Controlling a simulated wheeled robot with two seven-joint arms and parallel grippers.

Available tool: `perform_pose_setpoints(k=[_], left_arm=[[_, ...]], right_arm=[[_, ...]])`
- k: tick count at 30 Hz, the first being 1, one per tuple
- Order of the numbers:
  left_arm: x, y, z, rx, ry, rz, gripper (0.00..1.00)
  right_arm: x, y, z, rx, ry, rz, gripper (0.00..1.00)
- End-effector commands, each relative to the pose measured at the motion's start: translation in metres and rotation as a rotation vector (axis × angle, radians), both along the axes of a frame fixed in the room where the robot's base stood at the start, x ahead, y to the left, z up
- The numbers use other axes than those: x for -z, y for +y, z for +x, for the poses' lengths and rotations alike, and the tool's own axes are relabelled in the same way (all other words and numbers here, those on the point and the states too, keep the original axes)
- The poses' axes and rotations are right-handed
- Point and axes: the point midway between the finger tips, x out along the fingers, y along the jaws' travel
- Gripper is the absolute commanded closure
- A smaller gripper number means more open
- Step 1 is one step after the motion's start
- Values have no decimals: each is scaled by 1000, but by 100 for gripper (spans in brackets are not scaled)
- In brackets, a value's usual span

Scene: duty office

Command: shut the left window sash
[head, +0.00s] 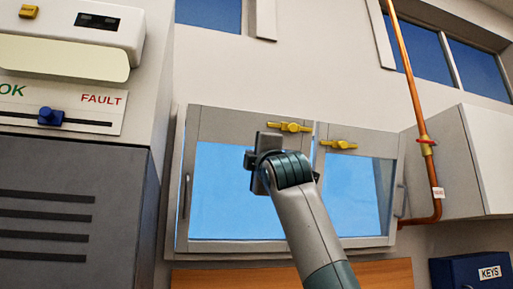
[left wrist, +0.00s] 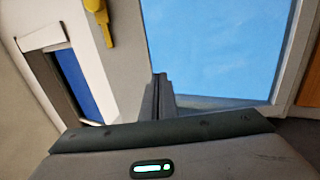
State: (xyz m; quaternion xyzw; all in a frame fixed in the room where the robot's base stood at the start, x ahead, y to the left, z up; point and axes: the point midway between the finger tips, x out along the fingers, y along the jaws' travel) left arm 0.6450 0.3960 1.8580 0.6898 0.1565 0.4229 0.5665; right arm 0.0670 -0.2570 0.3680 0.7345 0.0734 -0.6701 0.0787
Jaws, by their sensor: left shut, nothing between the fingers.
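The left window sash (head: 181,215) has a pale grey frame, blue-looking glass and a yellow latch (head: 289,127) on its top rail. A dark pull shows on its left stile. I cannot tell how far it stands from its frame. The right sash (head: 372,185), with its own yellow latch (head: 340,145), is beside it. My left gripper (head: 251,160) is in front of the left sash's upper glass, below the latch. In the left wrist view its fingers (left wrist: 160,92) are shut and empty near the rail and glass (left wrist: 215,50); contact is unclear. My right gripper is out of view.
A grey cabinet (head: 70,215) with a slider panel (head: 60,105) stands close at the left. A copper pipe (head: 407,80) and a wall cupboard (head: 480,150) are at the right. A blue key box (head: 470,272) is at lower right. High windows (head: 478,70) are above.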

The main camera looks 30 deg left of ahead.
Motion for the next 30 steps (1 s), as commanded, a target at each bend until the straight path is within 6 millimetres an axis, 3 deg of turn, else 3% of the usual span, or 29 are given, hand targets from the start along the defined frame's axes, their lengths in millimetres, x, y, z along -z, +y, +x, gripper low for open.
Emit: perform_pose_setpoints(k=[3,12,30], left_arm=[[-13,13,12,0,2,-1,100],[-24,34,29,-1,-1,-1,100],[-24,41,34,-1,-2,1,100]], right_arm=[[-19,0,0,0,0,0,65],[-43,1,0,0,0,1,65],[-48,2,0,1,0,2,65]])
